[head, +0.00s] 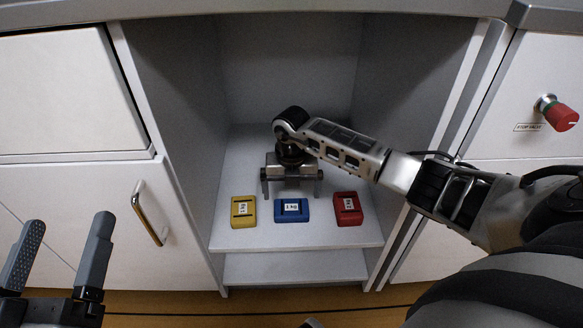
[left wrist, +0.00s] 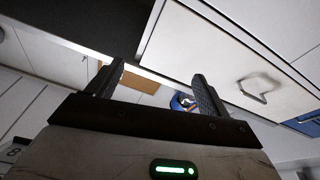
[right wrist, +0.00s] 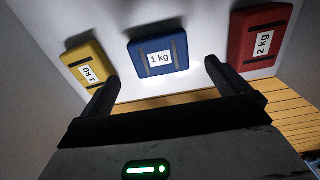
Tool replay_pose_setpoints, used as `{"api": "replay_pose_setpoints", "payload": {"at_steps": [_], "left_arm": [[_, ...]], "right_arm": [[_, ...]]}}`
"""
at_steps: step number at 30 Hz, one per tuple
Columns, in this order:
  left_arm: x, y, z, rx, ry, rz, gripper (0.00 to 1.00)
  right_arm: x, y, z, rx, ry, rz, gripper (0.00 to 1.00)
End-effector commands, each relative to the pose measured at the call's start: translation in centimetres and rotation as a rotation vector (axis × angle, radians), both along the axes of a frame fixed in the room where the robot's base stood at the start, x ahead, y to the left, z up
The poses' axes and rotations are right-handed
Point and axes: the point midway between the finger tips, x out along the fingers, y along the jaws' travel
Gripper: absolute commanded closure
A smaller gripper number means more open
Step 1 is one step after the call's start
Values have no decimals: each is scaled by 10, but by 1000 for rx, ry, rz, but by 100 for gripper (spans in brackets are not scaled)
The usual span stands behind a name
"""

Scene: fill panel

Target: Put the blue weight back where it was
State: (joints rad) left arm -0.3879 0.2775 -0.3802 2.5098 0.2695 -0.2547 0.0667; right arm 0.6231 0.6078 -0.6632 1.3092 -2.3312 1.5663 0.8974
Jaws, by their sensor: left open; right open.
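The blue weight (head: 292,210), labelled 1 kg, lies on the shelf (head: 240,238) of an open cabinet, between the yellow weight (head: 243,211) and the red weight (head: 348,208). My right gripper (head: 291,176) is inside the cabinet, just behind the blue weight, open and empty. In the right wrist view the blue weight (right wrist: 158,58) lies ahead of the fingertips and between their lines, apart from both fingers. My left gripper (head: 65,250) is open and empty in front of the left cabinet door; it also shows in the left wrist view (left wrist: 158,85).
A lower ledge (head: 295,266) runs under the shelf. A door with a metal handle (head: 149,213) is at left. A red stop knob (head: 560,115) is at right.

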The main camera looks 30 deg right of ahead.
Motion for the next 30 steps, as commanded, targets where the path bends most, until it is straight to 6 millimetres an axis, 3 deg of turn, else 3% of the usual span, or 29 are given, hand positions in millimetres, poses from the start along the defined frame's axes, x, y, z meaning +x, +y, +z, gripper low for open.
{"api": "replay_pose_setpoints", "payload": {"at_steps": [1,3,10,30], "left_arm": [[-3,-1,-4,-23,84,-8,20],[-7,-3,-15,-47,178,-22,20],[-19,-7,-39,-92,370,-51,20],[-23,-9,-45,-100,407,-57,20]], "right_arm": [[1,0,19,-2,-3,2,0],[1,0,33,-1,-3,1,0],[0,0,62,-1,1,0,0],[0,1,67,4,0,2,0]]}}
